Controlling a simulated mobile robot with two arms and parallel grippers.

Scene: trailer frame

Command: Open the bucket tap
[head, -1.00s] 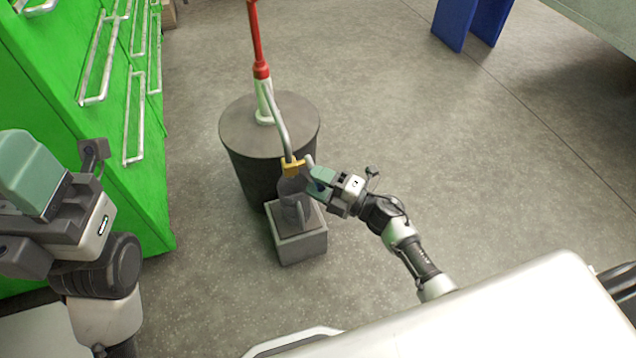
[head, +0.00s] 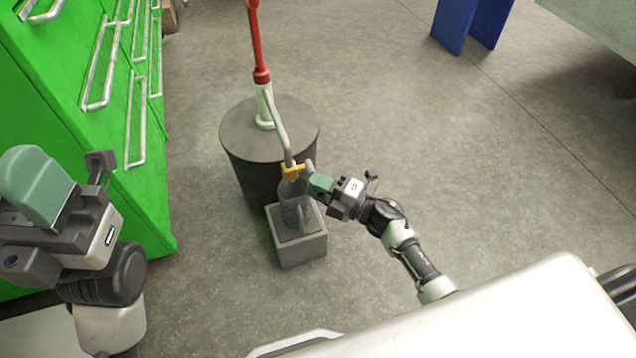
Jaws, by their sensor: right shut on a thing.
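The yellow tap (head: 293,171) sits at the lower end of a grey pipe that comes down from a pump with a red handle (head: 260,45). The pump stands on a dark round barrel (head: 250,135). A clear, greyish jug (head: 293,208) stands below the tap on a grey block (head: 302,249). My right gripper (head: 314,180) is at the right side of the tap, shut on what looks like the tap's lever; its fingers partly hide it. My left gripper (head: 62,185) is at the far left, away from the tap; its finger gap does not show clearly.
A green cabinet (head: 75,90) with metal rail handles stands at the left, close to my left arm. A blue stand (head: 470,25) is at the top right. The grey floor right of the barrel is clear.

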